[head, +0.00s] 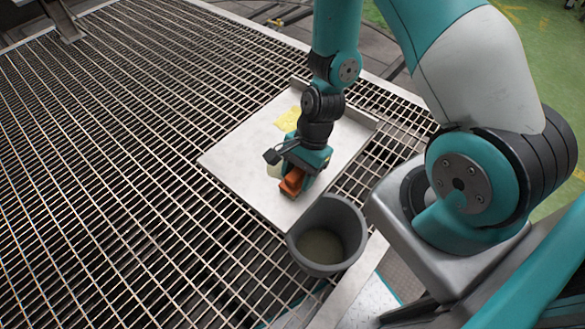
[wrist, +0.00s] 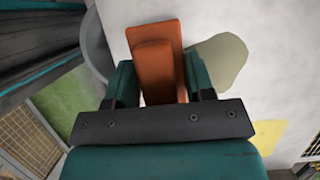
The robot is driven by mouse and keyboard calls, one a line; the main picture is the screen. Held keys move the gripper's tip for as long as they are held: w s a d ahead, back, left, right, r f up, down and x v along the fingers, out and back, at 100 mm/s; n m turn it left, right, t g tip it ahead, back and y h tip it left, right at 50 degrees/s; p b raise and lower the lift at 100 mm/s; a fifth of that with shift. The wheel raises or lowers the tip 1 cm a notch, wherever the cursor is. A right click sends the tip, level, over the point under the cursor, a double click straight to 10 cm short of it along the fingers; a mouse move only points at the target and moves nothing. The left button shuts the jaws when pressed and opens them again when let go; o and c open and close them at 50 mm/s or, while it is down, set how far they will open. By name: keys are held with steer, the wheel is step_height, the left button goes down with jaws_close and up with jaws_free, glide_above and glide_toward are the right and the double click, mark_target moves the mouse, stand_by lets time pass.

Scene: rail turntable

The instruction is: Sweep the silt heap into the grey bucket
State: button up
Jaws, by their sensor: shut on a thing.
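My gripper (head: 300,170) is shut on an orange brush-like block (head: 291,182), low over a pale metal tray (head: 240,152). In the wrist view the orange block (wrist: 155,62) sits between the two fingers. The silt heap is a flat, pale grey-green patch (wrist: 222,58) on the tray, just right of the block in the wrist view. In the head view part of the heap (head: 273,171) shows left of my gripper; the rest is hidden. The grey bucket (head: 352,222) stands open at the tray's near end. Its inside bottom looks grey-green; whether silt lies there I cannot tell.
A yellow patch (head: 288,119) lies on the tray behind my gripper. It also shows in the wrist view (wrist: 268,137). The tray has a raised edge at its far and right sides. Open metal grating (head: 100,140) surrounds it and is clear to the left.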

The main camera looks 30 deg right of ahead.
steer(key=shift+s+d+f, duration=0.1)
steer(key=shift+s, duration=0.05)
steer(key=shift+r+p, duration=1.05)
steer(key=shift+r, duration=0.05)
steer(key=w+a, duration=0.1)
steer(key=w, duration=0.2)
steer(key=w+a, duration=0.1)
steer(key=w, duration=0.3)
steer(key=w+a, duration=0.1)
steer(key=w, duration=0.2)
steer(key=shift+w+a+f+p, duration=0.3)
steer(key=shift+a+f, duration=0.05)
steer(key=shift+f, duration=0.05)
steer(key=shift+f+b, duration=0.35)
steer(key=shift+f, duration=0.3)
